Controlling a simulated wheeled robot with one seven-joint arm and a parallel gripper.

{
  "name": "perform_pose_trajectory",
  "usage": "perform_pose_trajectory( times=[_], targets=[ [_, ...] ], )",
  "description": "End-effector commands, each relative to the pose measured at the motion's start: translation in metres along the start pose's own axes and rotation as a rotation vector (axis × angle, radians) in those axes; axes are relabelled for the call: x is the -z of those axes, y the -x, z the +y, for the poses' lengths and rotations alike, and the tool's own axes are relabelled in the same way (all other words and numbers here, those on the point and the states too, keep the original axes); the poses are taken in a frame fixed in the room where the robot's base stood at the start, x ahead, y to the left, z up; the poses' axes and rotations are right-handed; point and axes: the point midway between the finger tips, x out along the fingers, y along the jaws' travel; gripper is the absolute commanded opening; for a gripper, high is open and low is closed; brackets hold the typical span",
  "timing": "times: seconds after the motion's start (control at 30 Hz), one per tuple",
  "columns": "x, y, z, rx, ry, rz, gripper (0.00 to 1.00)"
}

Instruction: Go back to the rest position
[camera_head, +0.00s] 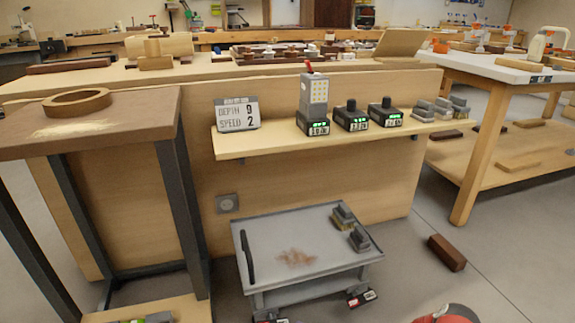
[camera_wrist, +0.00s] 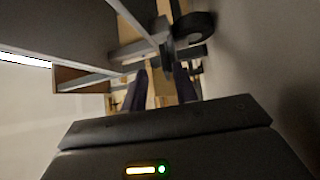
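My gripper (camera_wrist: 161,84) shows in the wrist view as two dark fingers pointing away from the camera. The fingers stand apart, and I see nothing held between them. Behind them are grey beams, a dark wheel-like round part and wooden surfaces, seen at a steep tilt and partly blurred. My gripper does not show in the head view.
A grey cart (camera_head: 300,249) with small dark blocks stands low in front. A wooden shelf (camera_head: 240,147) holds a sign, chargers and batteries. A wooden table (camera_head: 128,121) bears a ring (camera_head: 77,103) at left. A brown block (camera_head: 447,252) lies on the floor at right.

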Motion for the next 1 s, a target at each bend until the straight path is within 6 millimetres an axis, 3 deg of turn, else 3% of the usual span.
perform_pose_trajectory(
  times=[0.17, 0.43, 1.0],
  targets=[
    [0.003, -0.005, 0.04, 0.071, 0.218, 0.161, 0.29],
    [0.023, -0.006, 0.121, 0.194, 0.72, 0.547, 0.29],
    [0.092, 0.026, 0.292, 0.263, 1.74, 1.427, 0.29]
  ],
)
